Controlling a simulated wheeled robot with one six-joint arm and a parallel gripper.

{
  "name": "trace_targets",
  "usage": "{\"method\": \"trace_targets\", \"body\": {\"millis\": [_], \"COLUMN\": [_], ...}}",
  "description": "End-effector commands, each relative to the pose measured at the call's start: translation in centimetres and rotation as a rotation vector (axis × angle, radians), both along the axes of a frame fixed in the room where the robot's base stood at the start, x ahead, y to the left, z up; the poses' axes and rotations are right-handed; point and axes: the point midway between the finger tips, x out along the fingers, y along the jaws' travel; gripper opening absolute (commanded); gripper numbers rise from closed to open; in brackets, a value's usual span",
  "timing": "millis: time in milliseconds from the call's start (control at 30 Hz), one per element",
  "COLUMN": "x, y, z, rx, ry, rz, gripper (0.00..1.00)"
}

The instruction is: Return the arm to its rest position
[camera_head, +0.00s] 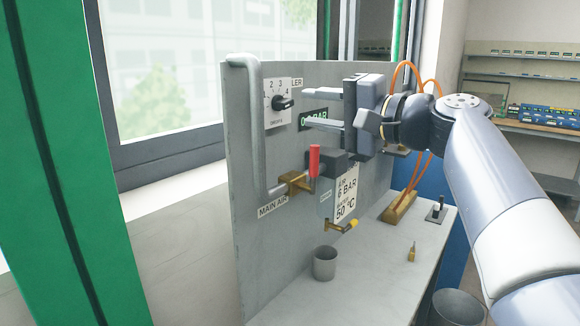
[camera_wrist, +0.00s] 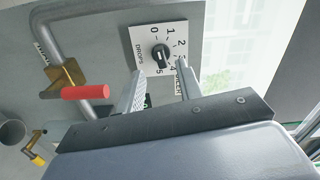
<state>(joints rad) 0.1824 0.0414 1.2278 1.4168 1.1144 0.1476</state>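My gripper (camera_head: 305,107) is held up in front of the grey panel (camera_head: 262,240), with its two fingers pointing left towards the panel. In the wrist view, my gripper (camera_wrist: 161,85) has its fingers apart, with nothing between them. Beyond the fingertips is a black rotary knob (camera_wrist: 160,56) on a white numbered plate; the knob also shows in the head view (camera_head: 283,102). The fingertips are apart from the knob. The gripper partly covers a dark display reading in BAR (camera_head: 312,117).
A red-handled valve (camera_head: 314,160) on the MAIN AIR pipe (camera_head: 256,140) sits below the gripper. A yellow-tipped tap (camera_head: 345,227) sticks out above a grey cup (camera_head: 325,262) on the bench (camera_head: 375,282). Orange hoses (camera_head: 412,178) hang behind my wrist. A window (camera_head: 165,70) is at the left.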

Motion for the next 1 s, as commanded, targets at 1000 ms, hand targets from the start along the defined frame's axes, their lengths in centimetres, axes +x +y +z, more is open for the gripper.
{"method": "trace_targets", "body": {"millis": [1000], "x": [3.6], "y": [4.7], "z": [0.7], "rx": [0.311], "ry": [0.4], "rz": [-0.001], "gripper": [0.35]}}
